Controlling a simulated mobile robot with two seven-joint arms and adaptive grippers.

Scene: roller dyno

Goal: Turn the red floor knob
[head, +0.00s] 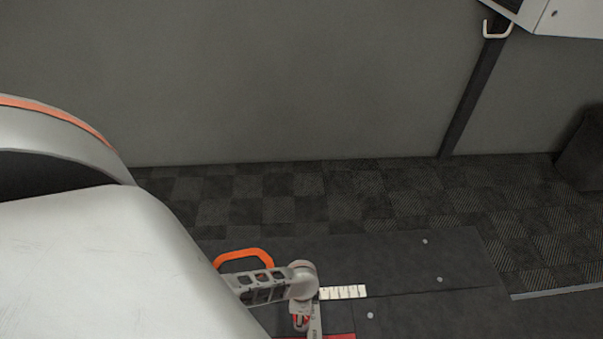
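A small patch of red (299,322) shows low in the head view, beside a narrow grey piece pointing down. It may be the red floor knob, but most of it is hidden. What looks like my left gripper (306,309) reaches in from the left, with a slotted grey link and a rounded joint. Its tip is at the red patch; I cannot tell whether they touch or whether the gripper is open or shut. My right gripper is not in view.
An orange loop handle (243,256) stands behind the slotted link. A pale marked strip (343,292) lies on dark floor plates (400,262). A large white rounded body fills the left. A grey wall (280,80) stands behind; checkered floor (400,195) is clear.

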